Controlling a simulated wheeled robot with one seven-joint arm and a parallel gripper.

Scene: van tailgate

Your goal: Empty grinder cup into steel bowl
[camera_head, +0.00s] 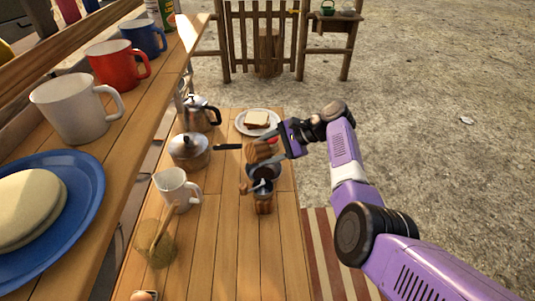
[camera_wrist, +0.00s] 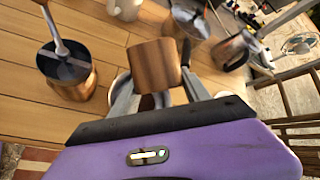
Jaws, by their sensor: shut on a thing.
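My gripper (camera_head: 277,149) is shut on the wooden grinder cup (camera_head: 262,153) and holds it above the steel bowl (camera_head: 266,172). In the wrist view the cup (camera_wrist: 154,64) sits between the two fingers (camera_wrist: 157,72), with its wood-grained side showing. The cup looks tilted; its opening and contents cannot be made out. The bowl's rim (camera_wrist: 118,85) shows partly below the cup, and the fingers and cup hide much of it. The grinder body (camera_head: 263,204), wooden with a metal top and crank, stands on the table in front of the bowl; it also shows in the wrist view (camera_wrist: 75,88).
A lidded pot (camera_head: 189,151) with a black handle reaches toward the cup. A kettle (camera_head: 202,112), a white mug (camera_head: 174,188) and a jar (camera_head: 155,245) line the left. A sandwich plate (camera_head: 258,121) lies behind. The table (camera_head: 230,250) is clear at front.

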